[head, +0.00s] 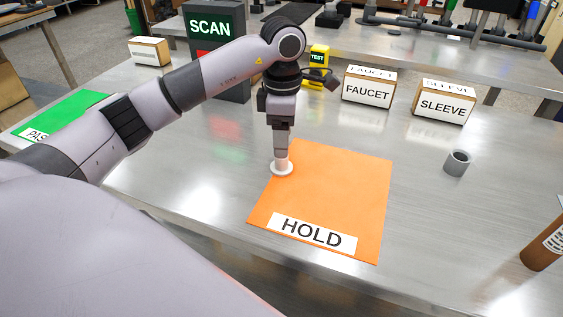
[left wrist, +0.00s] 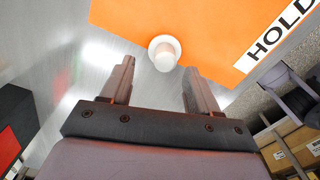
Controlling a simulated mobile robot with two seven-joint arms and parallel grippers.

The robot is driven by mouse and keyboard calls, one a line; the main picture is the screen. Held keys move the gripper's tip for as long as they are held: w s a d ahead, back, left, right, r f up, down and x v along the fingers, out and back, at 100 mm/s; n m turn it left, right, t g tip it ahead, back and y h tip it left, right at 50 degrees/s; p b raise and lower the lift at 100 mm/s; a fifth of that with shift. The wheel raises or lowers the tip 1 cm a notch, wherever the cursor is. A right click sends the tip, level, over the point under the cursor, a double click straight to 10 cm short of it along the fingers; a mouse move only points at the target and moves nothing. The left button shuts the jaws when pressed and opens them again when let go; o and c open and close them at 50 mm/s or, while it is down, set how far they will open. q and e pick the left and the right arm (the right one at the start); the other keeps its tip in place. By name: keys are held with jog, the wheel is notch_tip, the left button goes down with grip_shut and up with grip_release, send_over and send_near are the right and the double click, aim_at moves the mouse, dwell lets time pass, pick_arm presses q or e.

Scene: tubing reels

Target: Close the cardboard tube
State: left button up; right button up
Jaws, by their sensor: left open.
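My left gripper (head: 281,154) points straight down over the left edge of the orange HOLD mat (head: 335,195). A white round flanged piece (head: 282,169), perhaps an end cap, stands directly below it on the mat's edge. In the left wrist view the fingers (left wrist: 157,66) are apart, and the white piece (left wrist: 164,48) shows at the gap between their tips, with no clear grip on it. A brown cardboard tube (head: 544,248) with a white label is cut off by the right edge of the head view; its ends are not fully visible. My right gripper is not in view.
A short grey hollow cylinder (head: 457,163) stands to the right on the metal table. FAUCET (head: 367,92) and SLEEVE (head: 442,106) boxes, a yellow TEST device (head: 318,58) and a dark SCAN stand (head: 230,80) line the back. A green mat (head: 65,112) lies left.

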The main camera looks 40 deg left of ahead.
aim_at(281, 161)
pick_arm(q)
jog(key=shift+f, duration=0.1)
jog(key=f, duration=0.5)
jog(key=shift+s+d, duration=0.25)
jog(key=c, duration=0.7)
